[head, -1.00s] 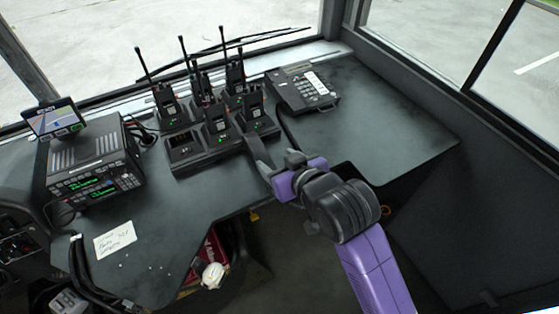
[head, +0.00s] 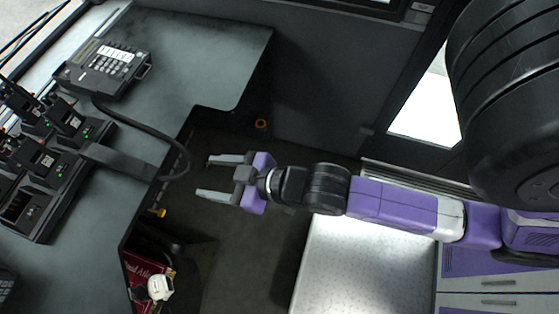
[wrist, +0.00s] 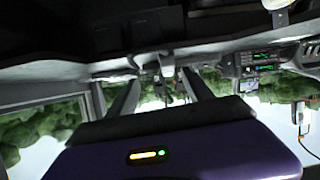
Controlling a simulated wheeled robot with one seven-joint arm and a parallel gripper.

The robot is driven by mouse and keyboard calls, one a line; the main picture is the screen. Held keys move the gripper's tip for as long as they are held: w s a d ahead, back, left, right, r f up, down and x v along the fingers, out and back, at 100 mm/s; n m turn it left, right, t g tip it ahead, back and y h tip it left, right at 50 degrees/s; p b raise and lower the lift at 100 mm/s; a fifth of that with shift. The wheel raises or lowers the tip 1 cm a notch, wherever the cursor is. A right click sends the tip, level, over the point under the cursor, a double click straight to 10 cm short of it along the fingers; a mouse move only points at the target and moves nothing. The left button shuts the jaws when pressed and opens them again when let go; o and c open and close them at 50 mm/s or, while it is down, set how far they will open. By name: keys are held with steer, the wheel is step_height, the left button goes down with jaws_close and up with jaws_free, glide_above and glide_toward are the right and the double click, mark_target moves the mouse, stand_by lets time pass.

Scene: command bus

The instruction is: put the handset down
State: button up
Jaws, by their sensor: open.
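The handset (head: 120,162) is a dark grey bar lying on the desk (head: 190,55), between the radio charger and the desk's front edge. Its far end is close against the charger; I cannot tell whether they touch. Its near end reaches the desk edge. A dark cord (head: 160,135) loops from it to the desk phone (head: 103,68). My gripper (head: 204,176) is open and empty, out over the floor beyond the desk edge, apart from the handset. Its two fingers also show spread in the wrist view (wrist: 160,95), where I cannot make out the handset.
A charger with several radios (head: 40,165) stands left of the handset. The desk right of the phone is clear. Below the desk edge are a red item (head: 143,280) and a white object (head: 160,287). The floor under my gripper is open.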

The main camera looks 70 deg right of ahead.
steer(key=s+a+r, duration=0.1)
steer(key=s+r, duration=0.1)
steer(key=s, duration=0.6)
steer(key=s+a+r+m+t, duration=0.1)
steer(key=s+r, duration=0.2)
steer(key=s, duration=0.5)
steer(key=shift+s+r, duration=0.35)
